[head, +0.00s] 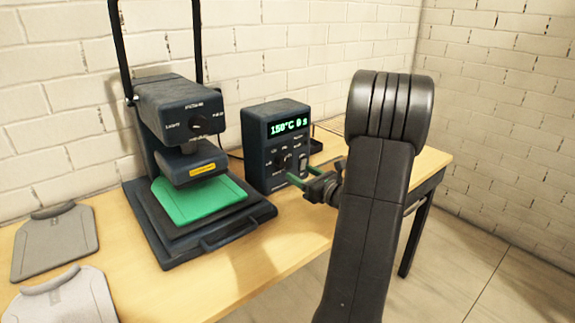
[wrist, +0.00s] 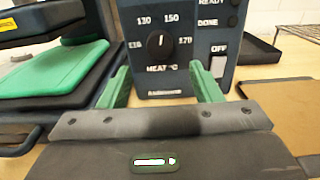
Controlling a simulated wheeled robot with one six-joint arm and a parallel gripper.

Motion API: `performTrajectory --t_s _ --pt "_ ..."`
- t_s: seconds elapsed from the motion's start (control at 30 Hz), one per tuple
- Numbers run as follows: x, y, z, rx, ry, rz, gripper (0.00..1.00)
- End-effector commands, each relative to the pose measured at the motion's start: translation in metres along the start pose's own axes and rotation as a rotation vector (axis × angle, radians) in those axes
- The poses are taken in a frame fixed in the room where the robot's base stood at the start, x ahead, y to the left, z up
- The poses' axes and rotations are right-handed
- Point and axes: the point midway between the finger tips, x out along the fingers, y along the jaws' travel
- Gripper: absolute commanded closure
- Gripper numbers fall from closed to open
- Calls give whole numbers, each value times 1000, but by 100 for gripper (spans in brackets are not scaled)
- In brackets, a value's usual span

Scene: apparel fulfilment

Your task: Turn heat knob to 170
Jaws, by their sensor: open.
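The heat knob (wrist: 160,44) is a round black dial on the front of the dark control box (head: 262,125). Labels 110, 130, 150 and 170 ring it, and its white pointer mark is near the top of the dial. The box's green display (head: 288,128) reads 150°C. My gripper (head: 299,177) is in front of the box's lower face. In the wrist view, its two green fingers (wrist: 161,78) are spread apart, below and to either side of the knob. Nothing is between them, and they appear apart from the knob.
A white switch marked OFF (wrist: 218,66) is right of the knob. The heat press (head: 180,115) stands left of the box, with a green garment (head: 200,199) on its lower plate. Grey garments (head: 55,242) lie at the table's left. A dark tray (wrist: 254,48) is right of the box.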

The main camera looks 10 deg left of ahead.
Motion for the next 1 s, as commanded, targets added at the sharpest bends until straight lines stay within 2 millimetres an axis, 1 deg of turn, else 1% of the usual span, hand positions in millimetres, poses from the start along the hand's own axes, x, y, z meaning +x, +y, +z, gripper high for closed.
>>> performTrajectory --t_s 0.03,0.1,0.2,0.33,0.5,0.8,0.97,1.0 --pt "12 1 0 0 1 4 42" --pt "27 1 0 -1 1 4 42" --pt "46 1 0 -1 1 3 42" --pt "63 1 0 -1 1 2 42" --pt "75 0 0 -1 1 1 42" --pt "76 0 0 -1 1 0 42" --pt "76 0 0 -1 1 0 73" --pt "76 0 0 -1 1 0 81"
